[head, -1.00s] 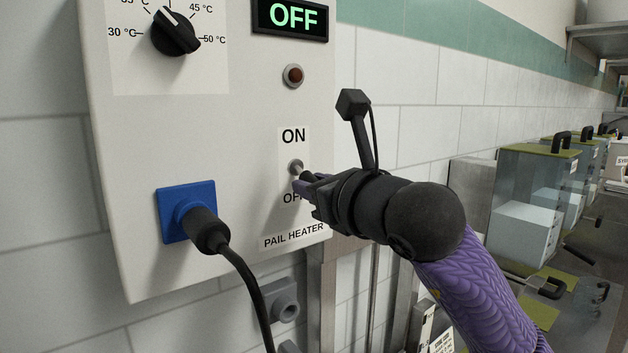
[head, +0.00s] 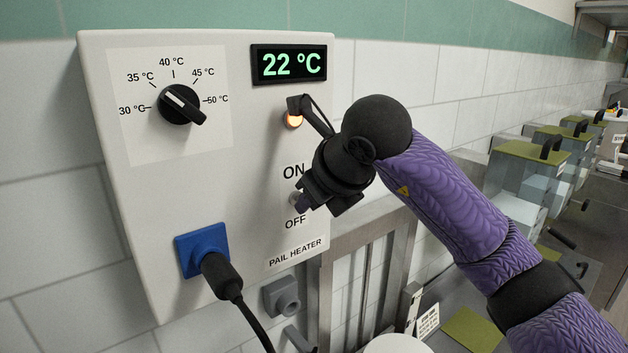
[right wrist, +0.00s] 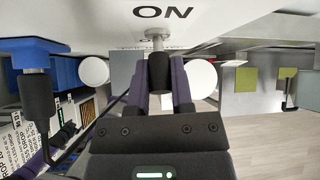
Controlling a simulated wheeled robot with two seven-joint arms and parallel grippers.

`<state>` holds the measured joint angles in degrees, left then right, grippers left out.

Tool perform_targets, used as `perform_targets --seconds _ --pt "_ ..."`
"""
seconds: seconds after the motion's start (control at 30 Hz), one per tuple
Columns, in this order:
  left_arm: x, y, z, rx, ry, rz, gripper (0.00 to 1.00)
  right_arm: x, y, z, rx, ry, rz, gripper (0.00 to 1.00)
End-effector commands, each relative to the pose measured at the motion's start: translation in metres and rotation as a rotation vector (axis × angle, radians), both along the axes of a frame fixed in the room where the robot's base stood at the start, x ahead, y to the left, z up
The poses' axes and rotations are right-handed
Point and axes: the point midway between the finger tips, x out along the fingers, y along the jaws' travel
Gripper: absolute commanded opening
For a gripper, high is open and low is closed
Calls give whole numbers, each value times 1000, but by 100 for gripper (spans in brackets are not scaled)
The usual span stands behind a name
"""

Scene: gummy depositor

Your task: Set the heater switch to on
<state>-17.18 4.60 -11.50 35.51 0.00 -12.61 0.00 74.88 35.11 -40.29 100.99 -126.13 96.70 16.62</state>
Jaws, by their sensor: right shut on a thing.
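The heater switch (head: 295,198) is a small metal toggle on the pail heater box (head: 240,210), between the ON and OFF labels. My right gripper (head: 305,204) is at the switch, mostly covering it in the head view, so its tilt is hard to tell there. In the right wrist view the switch (right wrist: 157,40) shows its metal stem below the ON label, with its dark lever between the fingers of my right gripper (right wrist: 159,82). The gripper is shut on it. My left gripper is not in view.
A temperature dial (head: 182,104) is at the box's upper left. A blue socket (head: 201,248) with a black plug and cable (head: 221,277) is at lower left. Green-lidded containers (head: 525,155) stand along the wall at right.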

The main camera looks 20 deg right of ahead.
Motion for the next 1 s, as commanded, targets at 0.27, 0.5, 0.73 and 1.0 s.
perform_targets --seconds 0.27,0.5,0.73,1.0 --pt "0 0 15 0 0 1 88 2 0 5 -23 60 0 0" --pt "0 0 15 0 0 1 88 2 0 4 -26 70 -1 0" --pt "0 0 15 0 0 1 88 2 0 4 -26 70 -1 0" --pt "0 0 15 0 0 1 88 2 0 4 -27 72 0 63"
